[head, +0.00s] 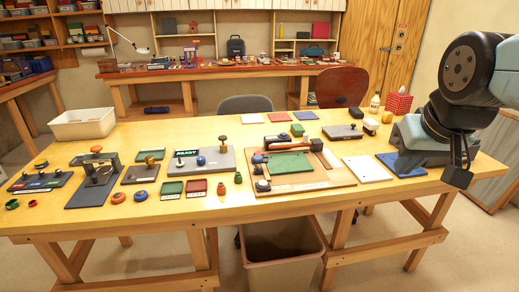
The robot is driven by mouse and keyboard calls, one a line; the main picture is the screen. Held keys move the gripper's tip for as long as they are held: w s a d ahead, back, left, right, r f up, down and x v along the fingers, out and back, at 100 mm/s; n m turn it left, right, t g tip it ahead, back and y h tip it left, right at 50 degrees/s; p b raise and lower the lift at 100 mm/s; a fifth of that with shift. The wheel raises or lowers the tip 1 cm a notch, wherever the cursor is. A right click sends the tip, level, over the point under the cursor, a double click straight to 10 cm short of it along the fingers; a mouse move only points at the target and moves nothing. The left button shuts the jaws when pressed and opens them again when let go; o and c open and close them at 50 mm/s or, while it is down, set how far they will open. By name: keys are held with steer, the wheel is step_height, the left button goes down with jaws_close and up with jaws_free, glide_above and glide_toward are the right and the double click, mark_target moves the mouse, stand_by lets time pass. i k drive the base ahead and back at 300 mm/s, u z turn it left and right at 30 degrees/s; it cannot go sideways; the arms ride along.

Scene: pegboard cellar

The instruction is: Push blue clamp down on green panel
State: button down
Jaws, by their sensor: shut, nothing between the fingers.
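A green panel (289,163) lies flat on a brown wooden board (335,180) right of the table's middle. Small clamp-like parts stand around the panel: a bluish-grey round knob (263,185) at its front left corner and a dark bluish knob (258,159) at its back left. I cannot tell for certain which is the blue clamp, or whether it is raised or pressed down. My gripper (458,178) is shut and empty, pointing down near the table's right end, well to the right of the panel and apart from it.
A white plate (367,169) and a blue plate (402,165) lie between board and gripper. A grey device (218,160) with a READY display and a blue knob stands left of the board. Small trays, jars and a black stand (94,190) fill the left side.

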mark_target(257, 159)
steer(key=z, duration=0.05)
steer(key=i, duration=1)
steer(key=u, duration=0.05)
